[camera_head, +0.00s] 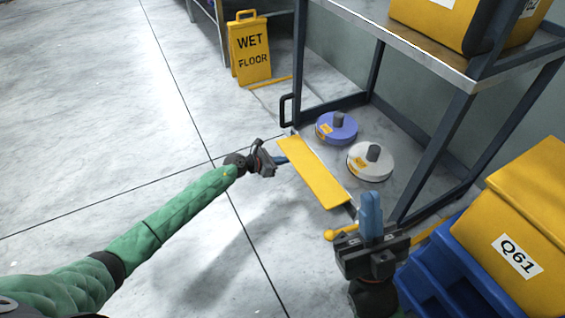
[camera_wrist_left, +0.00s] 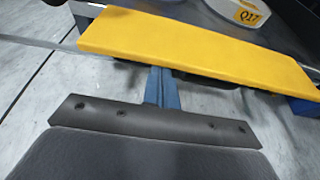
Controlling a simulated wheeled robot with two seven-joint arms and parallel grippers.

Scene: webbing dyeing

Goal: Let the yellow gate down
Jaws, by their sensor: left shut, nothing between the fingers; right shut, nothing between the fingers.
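The yellow gate (camera_head: 315,172) is a flat yellow bar along the front of the rack's lower level. It also spans the upper part of the left wrist view (camera_wrist_left: 190,45). A black handle (camera_head: 287,110) stands by its far end and a yellow ball knob (camera_head: 329,235) lies near its near end. My left gripper (camera_head: 283,160) is shut and empty, its blue fingertips close to the gate's front face; I cannot tell whether they touch it. My right gripper (camera_head: 371,212) is shut and empty, pointing up near the gate's near end.
A purple disc (camera_head: 325,133) and a white disc (camera_head: 360,172) sit behind the gate. Yellow bins (camera_head: 520,225) and blue crates (camera_head: 440,275) stand at the right. A wet floor sign (camera_head: 250,55) stands at the back. The floor at the left is clear.

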